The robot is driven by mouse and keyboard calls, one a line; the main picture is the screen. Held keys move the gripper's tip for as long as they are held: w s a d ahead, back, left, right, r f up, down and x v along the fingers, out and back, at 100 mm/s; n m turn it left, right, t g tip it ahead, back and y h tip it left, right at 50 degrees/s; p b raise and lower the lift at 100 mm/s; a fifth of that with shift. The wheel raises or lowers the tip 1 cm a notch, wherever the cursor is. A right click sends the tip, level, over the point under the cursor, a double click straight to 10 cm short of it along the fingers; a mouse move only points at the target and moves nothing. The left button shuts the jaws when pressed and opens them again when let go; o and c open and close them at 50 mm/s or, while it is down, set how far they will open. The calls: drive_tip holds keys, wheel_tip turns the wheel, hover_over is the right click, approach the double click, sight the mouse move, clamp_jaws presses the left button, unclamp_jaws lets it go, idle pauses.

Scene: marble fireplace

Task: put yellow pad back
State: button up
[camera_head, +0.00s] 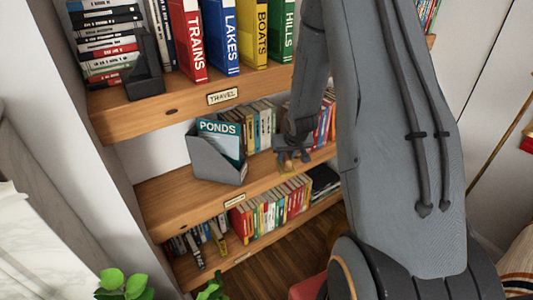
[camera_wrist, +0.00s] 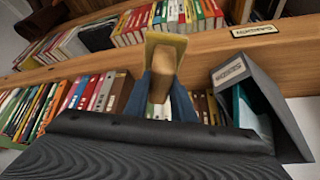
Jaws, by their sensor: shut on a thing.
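My gripper (camera_head: 292,158) is in front of the middle shelf, right of the grey file holder, with its fingers low by the shelf's front edge. In the wrist view my gripper (camera_wrist: 166,98) has its two blue fingers shut on the yellow pad (camera_wrist: 166,40), a yellow piece with a tan block face between the fingers. In the head view only a small tan-yellow bit shows at the fingertips. I cannot tell whether the pad touches the shelf.
The grey file holder (camera_head: 205,165) with a teal PONDS book (camera_head: 222,136) stands on the middle shelf (camera_head: 165,195). Books stand behind my gripper. Large books and a grey bookend (camera_head: 146,85) are on the upper shelf; more books fill the lower shelf. A plant (camera_head: 122,288) is lower left.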

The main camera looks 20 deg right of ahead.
drive_tip(key=w+a+p, duration=0.3)
drive_tip(key=w+p, duration=0.3)
drive_tip(key=w, duration=0.6)
drive_tip(key=f+b, duration=0.1)
drive_tip(key=f, duration=0.1)
drive_tip(key=f+b, duration=0.1)
drive_tip(key=f, duration=0.1)
drive_tip(key=f+b, duration=0.1)
drive_tip(key=f, duration=0.1)
drive_tip(key=shift+w+d+f, duration=0.1)
drive_tip(key=shift+d+f, duration=0.15)
drive_tip(key=shift+d, duration=0.05)
drive_tip(key=shift+w+f, duration=0.2)
